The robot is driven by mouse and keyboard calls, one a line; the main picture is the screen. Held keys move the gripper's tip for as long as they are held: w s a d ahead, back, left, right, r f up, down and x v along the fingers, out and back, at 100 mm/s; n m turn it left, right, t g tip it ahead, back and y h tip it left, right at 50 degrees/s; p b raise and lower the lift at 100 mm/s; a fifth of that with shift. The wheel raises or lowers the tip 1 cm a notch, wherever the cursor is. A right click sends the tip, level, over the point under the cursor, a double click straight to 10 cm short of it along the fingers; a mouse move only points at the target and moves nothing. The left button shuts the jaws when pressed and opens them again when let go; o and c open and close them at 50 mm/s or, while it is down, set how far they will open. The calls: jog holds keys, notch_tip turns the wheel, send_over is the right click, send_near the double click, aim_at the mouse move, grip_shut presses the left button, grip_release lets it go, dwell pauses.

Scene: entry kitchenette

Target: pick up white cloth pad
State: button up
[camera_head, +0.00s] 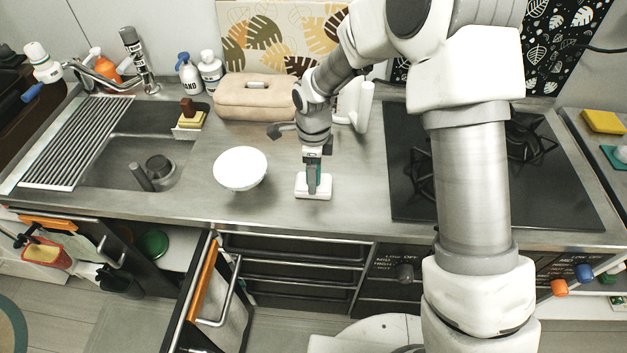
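A small white cloth pad (302,191) lies flat on the metal counter, right of a white bowl and left of the black cooktop. My gripper (313,188) points down over the middle of the pad, with its fingers at or just above the pad's upper surface. The fingers hide the pad's middle, and I cannot tell whether they touch it. From this view I also cannot tell how far apart the fingertips are.
A white bowl (240,168) stands close left of the pad. A beige case (252,97) and a white upright object (364,106) stand behind. The sink (128,151) is at left, the cooktop (400,190) at right. A cabinet door (203,290) stands open below the counter.

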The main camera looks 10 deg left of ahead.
grip_shut()
dwell(0.3)
dwell(1.1)
